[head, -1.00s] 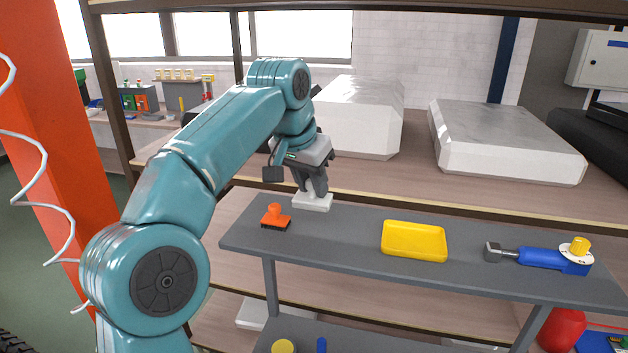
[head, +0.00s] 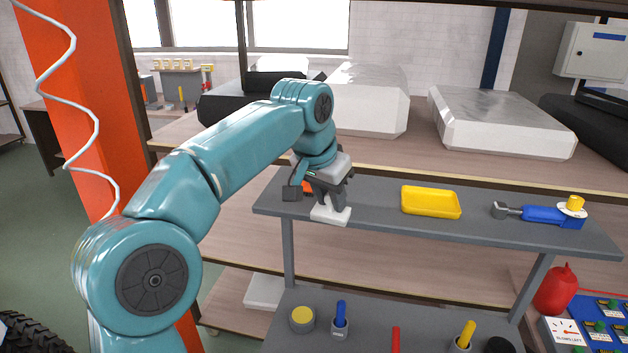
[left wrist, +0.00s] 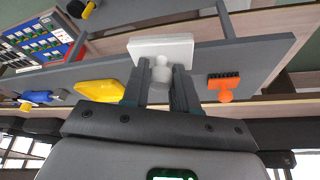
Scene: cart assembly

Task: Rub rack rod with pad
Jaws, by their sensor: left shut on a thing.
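My left gripper (head: 328,200) is shut on the knob of a white rectangular pad (head: 330,216). In the head view the pad overlaps the front edge of the grey cart top (head: 385,219); I cannot tell whether it touches. In the left wrist view the pad (left wrist: 160,46) hangs flat side outward, its round stem between the fingers (left wrist: 160,85). A large rack (head: 440,165) with pale shelf edges stands behind the cart. Which of its bars is the rack rod I cannot tell. My right gripper is out of view.
On the cart top are a yellow tray (head: 431,201), a blue tool (head: 545,215) and an orange brush (left wrist: 224,87), mostly hidden by my gripper in the head view. The lower shelf holds several upright handles and a yellow-topped pot (head: 302,318). A red bottle (head: 555,290) stands right.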

